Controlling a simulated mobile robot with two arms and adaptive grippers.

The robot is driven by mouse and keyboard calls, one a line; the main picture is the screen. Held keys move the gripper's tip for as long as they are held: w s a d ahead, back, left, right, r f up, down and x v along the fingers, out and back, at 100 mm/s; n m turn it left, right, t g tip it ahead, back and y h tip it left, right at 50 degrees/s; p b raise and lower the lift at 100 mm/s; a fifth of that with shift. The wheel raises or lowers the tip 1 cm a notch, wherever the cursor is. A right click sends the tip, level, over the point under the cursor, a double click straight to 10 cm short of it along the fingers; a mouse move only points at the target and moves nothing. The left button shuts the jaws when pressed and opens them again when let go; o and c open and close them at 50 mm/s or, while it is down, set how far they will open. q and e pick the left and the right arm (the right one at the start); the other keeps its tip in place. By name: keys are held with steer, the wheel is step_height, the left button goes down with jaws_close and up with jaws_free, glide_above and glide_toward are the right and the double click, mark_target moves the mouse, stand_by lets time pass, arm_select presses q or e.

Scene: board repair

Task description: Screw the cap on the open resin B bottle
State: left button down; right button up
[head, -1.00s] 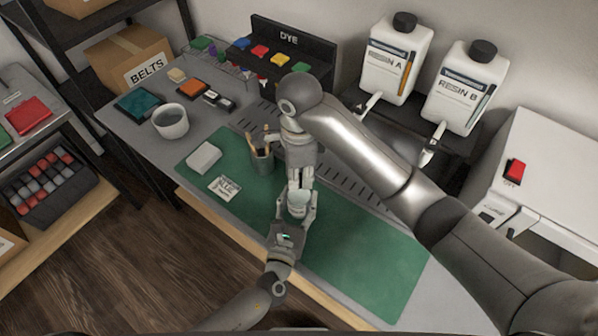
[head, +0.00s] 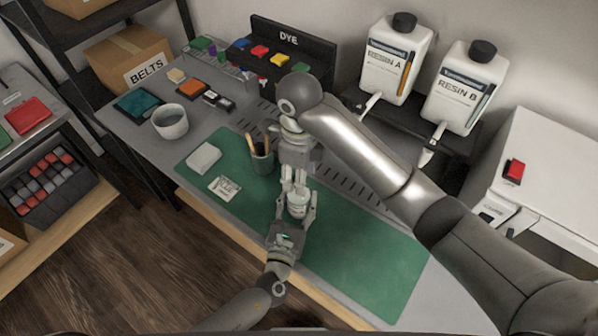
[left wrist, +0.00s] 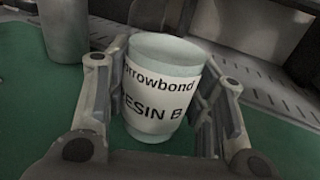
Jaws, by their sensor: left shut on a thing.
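A small pale jar labelled RESIN B (left wrist: 158,95) stands upright in the left wrist view. In the head view the jar (head: 298,210) is over the front of the green mat, partly hidden by both grippers. My left gripper (head: 296,214) is shut on it, with one finger on each side in the left wrist view (left wrist: 165,110). My right gripper (head: 296,182) points down from above, its fingertips close to the jar's top. Whether it holds anything there is hidden. No separate cap can be made out; the jar's upper part looks pale and plain.
The green mat (head: 365,260) has free room to the right. A pencil cup (head: 262,160), a white block (head: 203,158) and a small label card (head: 225,187) are to the left. Large capped RESIN A (head: 392,65) and RESIN B (head: 462,92) bottles stand behind.

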steer(key=shift+c, duration=0.2)
